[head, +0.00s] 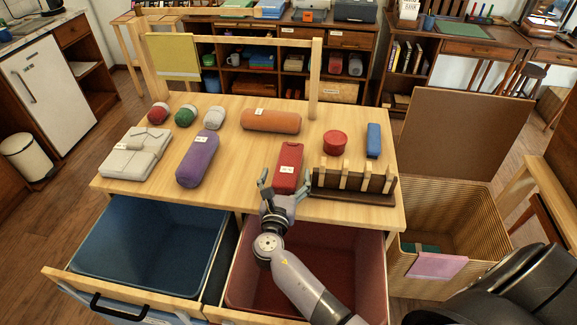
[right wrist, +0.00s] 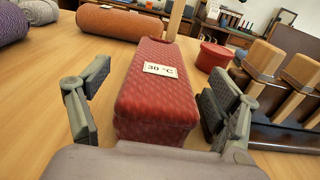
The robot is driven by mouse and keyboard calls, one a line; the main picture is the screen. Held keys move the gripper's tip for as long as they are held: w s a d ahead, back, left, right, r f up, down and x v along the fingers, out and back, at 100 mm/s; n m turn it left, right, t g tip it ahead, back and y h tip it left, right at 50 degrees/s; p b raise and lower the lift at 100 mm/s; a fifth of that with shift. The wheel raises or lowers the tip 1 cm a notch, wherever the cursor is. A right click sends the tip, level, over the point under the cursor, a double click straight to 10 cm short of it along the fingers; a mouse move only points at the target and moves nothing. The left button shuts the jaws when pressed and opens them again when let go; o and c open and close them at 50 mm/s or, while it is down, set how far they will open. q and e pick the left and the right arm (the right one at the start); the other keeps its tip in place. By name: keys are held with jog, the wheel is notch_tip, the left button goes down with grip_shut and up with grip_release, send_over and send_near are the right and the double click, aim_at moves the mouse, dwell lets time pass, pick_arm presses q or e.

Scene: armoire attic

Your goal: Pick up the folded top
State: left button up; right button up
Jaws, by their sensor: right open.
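A red folded top (head: 288,167), a block-like textured bundle with a white label, lies near the front edge of the wooden table. In the right wrist view the red folded top (right wrist: 157,95) stands between my fingers, its label reading "30 °C". My right gripper (head: 284,191) is open at the near end of it. In the right wrist view, my right gripper (right wrist: 160,110) has one finger on each side, with a gap visible on the left and a narrower one on the right. My left gripper is not in view.
A dark rack with wooden pegs (head: 354,186) stands close on the right, with a round red tin (head: 334,142) behind. A purple roll (head: 198,159), grey folded bundle (head: 136,153) and orange roll (head: 271,121) lie around. Blue (head: 98,268) and red drawers are open below.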

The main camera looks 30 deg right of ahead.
jog(key=shift+x, duration=0.9)
jog(key=shift+f, duration=0.1)
jog(key=shift+c, duration=0.3)
jog(key=c, duration=1.1)
